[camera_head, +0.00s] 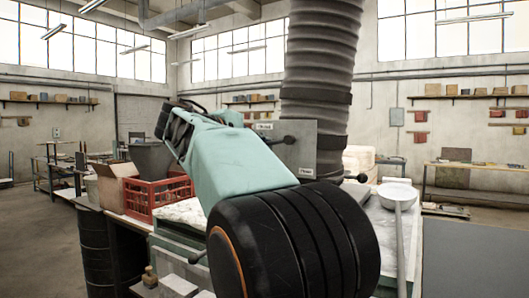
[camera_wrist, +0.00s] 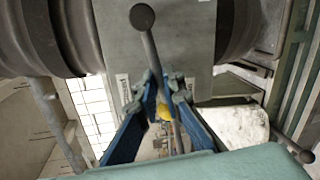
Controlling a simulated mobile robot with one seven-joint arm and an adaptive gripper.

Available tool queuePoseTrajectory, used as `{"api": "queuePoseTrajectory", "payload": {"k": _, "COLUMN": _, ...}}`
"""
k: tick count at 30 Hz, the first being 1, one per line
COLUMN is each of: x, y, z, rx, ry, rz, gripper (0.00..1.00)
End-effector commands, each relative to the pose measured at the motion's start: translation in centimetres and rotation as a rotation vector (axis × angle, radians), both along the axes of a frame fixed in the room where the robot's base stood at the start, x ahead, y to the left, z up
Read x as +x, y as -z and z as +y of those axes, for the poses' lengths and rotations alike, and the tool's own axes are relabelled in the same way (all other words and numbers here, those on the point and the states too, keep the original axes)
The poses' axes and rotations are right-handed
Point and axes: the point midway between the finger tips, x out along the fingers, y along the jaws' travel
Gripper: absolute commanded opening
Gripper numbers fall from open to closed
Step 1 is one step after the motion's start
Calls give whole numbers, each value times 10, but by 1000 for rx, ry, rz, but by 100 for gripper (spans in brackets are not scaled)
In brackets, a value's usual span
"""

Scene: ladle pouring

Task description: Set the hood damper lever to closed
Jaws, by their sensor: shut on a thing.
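The hood damper lever (camera_wrist: 153,50) is a dark rod with a round knob (camera_wrist: 142,17). It crosses a grey plate (camera_wrist: 180,40) in the wrist view. My gripper (camera_wrist: 163,88) has its blue fingers closed around the rod below the knob. In the head view the knob (camera_head: 289,140) stands out in front of the grey plate (camera_head: 303,155), pointing right, and my arm hides the rest of the lever and my fingers. The plate bears small labels at its upper left and lower right; I cannot make out their words.
A ribbed grey duct (camera_head: 318,70) rises behind the plate. A ladle (camera_head: 397,192) lies on the bench at right. A red crate (camera_head: 150,200), a cardboard box (camera_head: 110,188) and a dark bucket (camera_head: 152,158) stand at left.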

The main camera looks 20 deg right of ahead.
Motion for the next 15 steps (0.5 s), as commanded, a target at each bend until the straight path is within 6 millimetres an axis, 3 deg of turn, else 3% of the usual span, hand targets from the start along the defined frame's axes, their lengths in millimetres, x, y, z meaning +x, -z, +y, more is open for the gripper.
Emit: {"api": "queuePoseTrajectory", "payload": {"k": 15, "x": 1, "y": -14, "z": 1, "rx": 123, "ry": -1, "rz": -159, "gripper": 0}}
